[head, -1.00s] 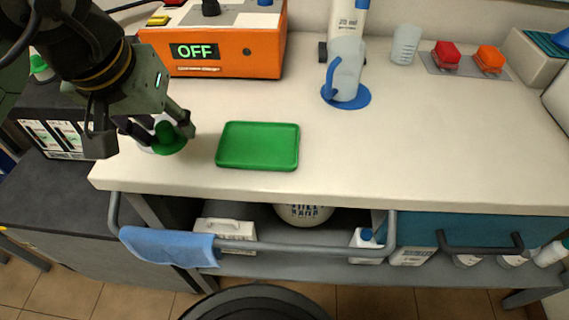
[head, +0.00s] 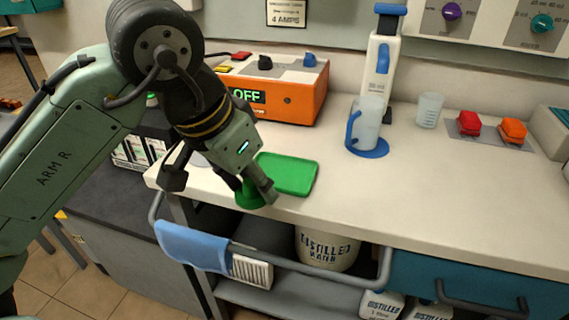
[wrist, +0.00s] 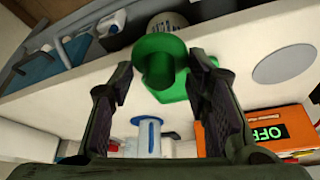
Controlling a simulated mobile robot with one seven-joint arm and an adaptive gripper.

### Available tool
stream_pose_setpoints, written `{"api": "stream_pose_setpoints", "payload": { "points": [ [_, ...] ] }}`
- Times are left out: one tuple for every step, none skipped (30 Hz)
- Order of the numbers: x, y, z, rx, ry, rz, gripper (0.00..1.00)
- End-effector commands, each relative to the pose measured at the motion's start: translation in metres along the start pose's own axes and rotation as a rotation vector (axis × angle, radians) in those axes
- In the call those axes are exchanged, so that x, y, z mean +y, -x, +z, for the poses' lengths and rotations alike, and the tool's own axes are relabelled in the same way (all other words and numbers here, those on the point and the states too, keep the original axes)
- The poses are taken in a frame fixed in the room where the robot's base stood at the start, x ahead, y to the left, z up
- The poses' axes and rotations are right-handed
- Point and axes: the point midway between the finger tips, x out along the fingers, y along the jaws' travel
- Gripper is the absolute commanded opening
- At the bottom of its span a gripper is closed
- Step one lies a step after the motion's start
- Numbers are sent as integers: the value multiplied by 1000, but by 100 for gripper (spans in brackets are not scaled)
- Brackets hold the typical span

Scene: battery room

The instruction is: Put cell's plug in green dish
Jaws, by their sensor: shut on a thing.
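My gripper (head: 252,188) is shut on a green plug (head: 247,197), a round flanged piece that partly hides behind the fingers. In the wrist view the plug (wrist: 156,62) sits between the two fingertips, its flange at the top. The green dish (head: 296,174) is a shallow rectangular tray on the white bench, just right of and behind the plug. In the wrist view a part of the dish (wrist: 176,92) shows behind the plug. The plug appears held above the bench's front edge, beside the dish; I cannot tell its exact height.
An orange unit (head: 290,105) reading OFF stands behind the dish. A blue-handled jug (head: 368,125), a clear beaker (head: 429,109) and red and orange caps (head: 468,123) are to the right. A pale grey disc (wrist: 284,66) lies on the bench. A rail with a blue cloth (head: 193,246) runs along the front.

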Motion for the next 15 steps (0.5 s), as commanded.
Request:
{"api": "stream_pose_setpoints", "payload": {
  "points": [
    [-4, -4, -13, -4, -2, 1, 28],
    [-7, -8, -20, -4, 0, 0, 28],
    [-11, -12, -29, -4, 0, 0, 28],
    [-13, -16, -36, -4, -1, 0, 28],
    [-16, -19, -42, -4, -1, 0, 28],
    [-20, -24, -51, -4, 0, -1, 28],
    [-22, -28, -58, -4, 0, 0, 28],
    [-26, -31, -64, -4, 0, -2, 28],
    [-29, -36, -73, -3, 0, -1, 28],
    [-31, -39, -79, -4, -1, -1, 28],
    [-34, -42, -84, -3, 0, -1, 28],
    [-36, -46, -90, -3, 1, -2, 28],
    [-38, -48, -94, -2, 0, -2, 28],
    [-39, -50, -98, -2, 1, -1, 28],
    [-41, -52, -101, -2, 1, -1, 28]
  ]
}}
